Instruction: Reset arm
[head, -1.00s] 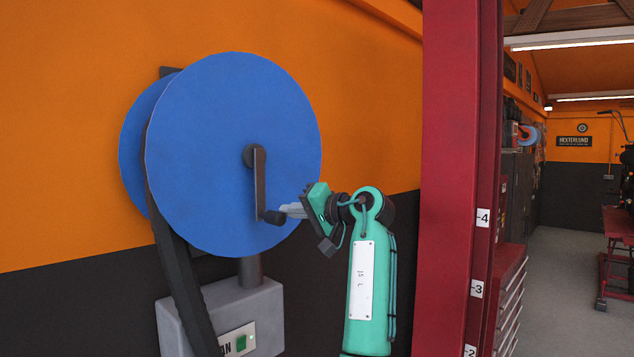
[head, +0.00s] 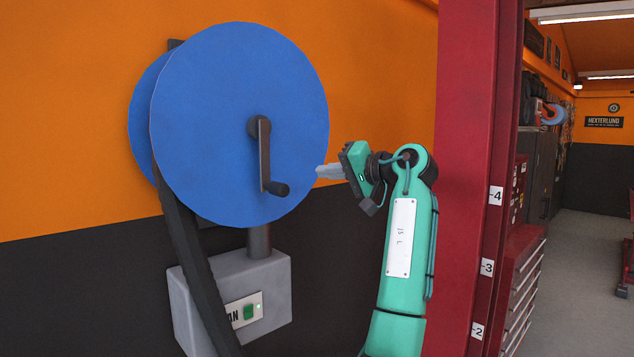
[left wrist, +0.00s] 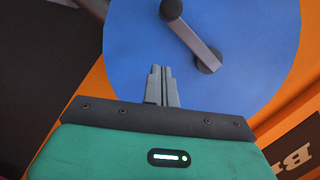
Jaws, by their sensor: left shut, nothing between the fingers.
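My left gripper (head: 330,171) is in the head view, to the right of the crank handle and apart from it. Its fingers are shut with nothing between them and point left toward the blue reel. The large blue reel disc (head: 240,110) stands upright on the wall side, with a dark crank (head: 264,155) at its centre. The crank arm hangs down and its knob (head: 277,189) is at the lower end. In the left wrist view the closed fingers (left wrist: 160,85) show in front of the blue disc (left wrist: 240,60), with the crank (left wrist: 195,40) beyond them. My right gripper is not in view.
A grey box (head: 235,285) with a green button (head: 248,312) is below the reel, and a dark strap (head: 190,260) runs down past it. A red post (head: 465,150) with number labels stands right of my arm. A red drawer cabinet (head: 525,280) and open floor lie beyond.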

